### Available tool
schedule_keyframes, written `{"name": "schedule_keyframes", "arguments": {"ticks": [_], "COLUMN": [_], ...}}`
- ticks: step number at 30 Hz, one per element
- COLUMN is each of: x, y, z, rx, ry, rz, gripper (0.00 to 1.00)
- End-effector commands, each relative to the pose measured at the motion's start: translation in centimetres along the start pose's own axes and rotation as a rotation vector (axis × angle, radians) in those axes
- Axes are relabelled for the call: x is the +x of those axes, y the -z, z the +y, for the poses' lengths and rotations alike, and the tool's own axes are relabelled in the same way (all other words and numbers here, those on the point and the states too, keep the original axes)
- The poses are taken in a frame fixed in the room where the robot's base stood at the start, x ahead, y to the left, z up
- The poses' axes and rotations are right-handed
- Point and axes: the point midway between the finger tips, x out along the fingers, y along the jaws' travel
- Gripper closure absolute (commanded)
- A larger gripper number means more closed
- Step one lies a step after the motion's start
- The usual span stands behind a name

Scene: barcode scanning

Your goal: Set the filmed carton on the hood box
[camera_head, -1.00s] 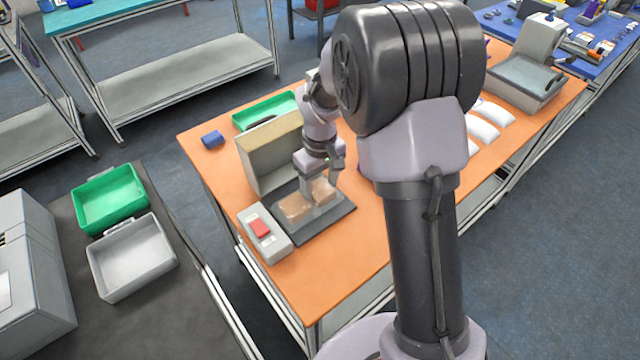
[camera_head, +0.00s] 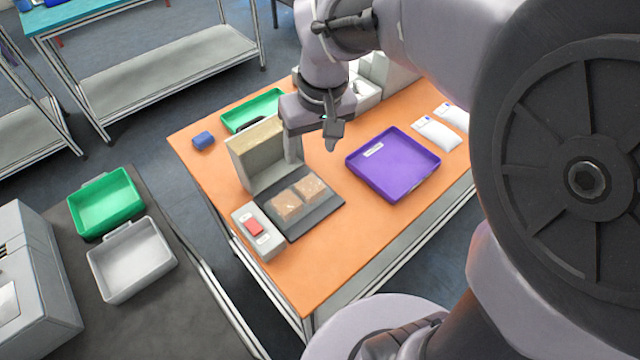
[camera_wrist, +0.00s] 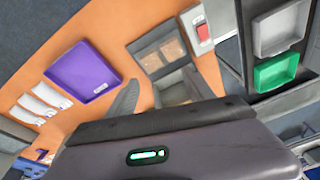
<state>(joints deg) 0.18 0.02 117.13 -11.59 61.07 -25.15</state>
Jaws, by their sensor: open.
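Two brown cartons sit side by side under what looks like clear film: the near one (camera_head: 287,206) and the far one (camera_head: 310,186). They lie on the dark flat plate (camera_head: 302,225) of a sealer unit with a red button (camera_head: 254,227). An upright beige-grey box-like hood (camera_head: 255,172) stands at the plate's back edge. My gripper (camera_head: 314,150) is open and empty, raised above the plate's back right side, apart from the cartons. In the wrist view, the fingers of my gripper (camera_wrist: 163,95) are spread; the cartons (camera_wrist: 172,48) show beyond them.
A purple tray (camera_head: 405,180) lies right on the orange table (camera_head: 330,275). White pouches (camera_head: 436,134) lie beyond it. A green tray (camera_head: 240,118) and a blue item (camera_head: 203,140) are at the back left. Green (camera_head: 105,225) and grey bins (camera_head: 100,262) stand on a dark side bench.

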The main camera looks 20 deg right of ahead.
Motion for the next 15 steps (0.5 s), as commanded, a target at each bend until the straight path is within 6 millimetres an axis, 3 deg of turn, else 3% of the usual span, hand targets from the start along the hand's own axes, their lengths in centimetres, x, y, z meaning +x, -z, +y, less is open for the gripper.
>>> {"name": "schedule_keyframes", "arguments": {"ticks": [1, 3, 7, 10, 15], "x": [-2.5, -4.7, -6.3, -6.3, -6.2], "y": [-2.4, -5.9, -11.0, -13.2, -14.2], "z": [-0.8, -1.9, -3.4, -4.0, -4.2], "rx": [0.074, 0.195, 0.368, 0.445, 0.482], "ry": [0.013, 0.044, 0.104, 0.138, 0.154], "rz": [0.064, 0.143, 0.252, 0.296, 0.314], "gripper": [0.39, 0.39, 0.39, 0.39, 0.39]}}
